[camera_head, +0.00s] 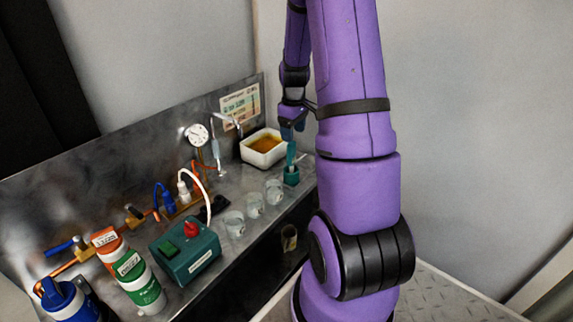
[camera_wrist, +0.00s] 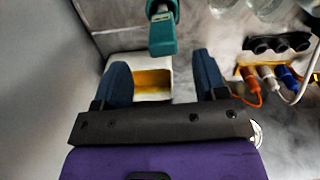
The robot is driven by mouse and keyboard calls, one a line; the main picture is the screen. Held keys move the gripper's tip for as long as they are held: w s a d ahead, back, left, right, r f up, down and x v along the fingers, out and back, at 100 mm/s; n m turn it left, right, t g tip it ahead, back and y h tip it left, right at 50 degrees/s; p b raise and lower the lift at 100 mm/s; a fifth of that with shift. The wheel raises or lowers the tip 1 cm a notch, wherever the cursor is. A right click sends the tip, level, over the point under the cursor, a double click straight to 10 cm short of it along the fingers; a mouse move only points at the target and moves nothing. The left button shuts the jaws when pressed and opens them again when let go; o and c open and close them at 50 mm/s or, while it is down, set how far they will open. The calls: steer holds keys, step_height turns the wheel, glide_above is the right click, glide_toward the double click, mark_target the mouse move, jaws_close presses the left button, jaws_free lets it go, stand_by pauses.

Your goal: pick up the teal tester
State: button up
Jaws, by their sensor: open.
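The teal tester (camera_head: 291,154) stands upright in a small teal holder (camera_head: 291,178) at the right end of the metal bench. In the wrist view the teal tester (camera_wrist: 162,32) shows at the top centre, beyond the fingertips and roughly in line with the gap between them. My gripper (camera_head: 292,132) is just above the tester in the head view, with its fingers pointing down. In the wrist view my gripper (camera_wrist: 163,75) has its two blue fingers spread wide apart with nothing between them.
A white tray (camera_head: 247,153) with amber liquid sits just left of the tester. Several clear cups (camera_head: 235,224) stand nearby. A teal switch box (camera_head: 185,256), bottles (camera_head: 138,281), a gauge (camera_head: 196,134) and pipes fill the left. The back panel (camera_head: 110,163) rises behind.

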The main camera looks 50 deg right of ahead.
mark_target(291, 152)
steer(key=shift+w+a+f, duration=0.1)
steer(key=shift+f, duration=2)
steer(key=shift+w+a+f, duration=0.1)
steer(key=shift+f, duration=2)
jaws_close()
steer(key=shift+r, duration=0.15)
step_height(291, 152, up, 17)
